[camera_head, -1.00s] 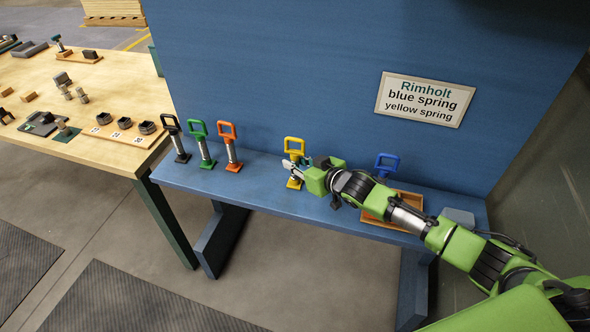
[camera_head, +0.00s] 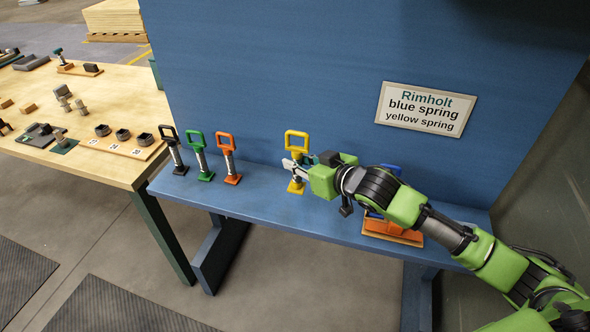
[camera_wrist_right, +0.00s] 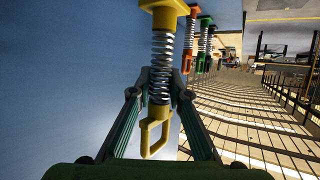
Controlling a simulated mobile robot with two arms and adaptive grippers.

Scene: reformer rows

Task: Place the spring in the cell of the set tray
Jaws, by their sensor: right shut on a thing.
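The yellow spring (camera_head: 296,141) has a square yellow handle, a coil and a yellow base; it also shows in the right wrist view (camera_wrist_right: 161,60). My right gripper (camera_head: 294,168) is shut on it just under the handle and holds it upright, apparently a little above the blue bench. In the right wrist view my gripper's fingers (camera_wrist_right: 160,90) close around its coil end by the handle. The orange-brown set tray (camera_head: 400,238) lies on the bench to the right, mostly hidden by my arm. The blue spring (camera_head: 392,168) stands there, largely covered. The tray's cells cannot be made out.
Black (camera_head: 173,150), green (camera_head: 200,157) and orange (camera_head: 229,160) springs stand on the bench (camera_head: 262,202) to the left. A blue panel rises behind, with a sign (camera_head: 425,109) reading Rimholt, blue spring, yellow spring. A wooden table (camera_head: 110,88) with parts stands at left.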

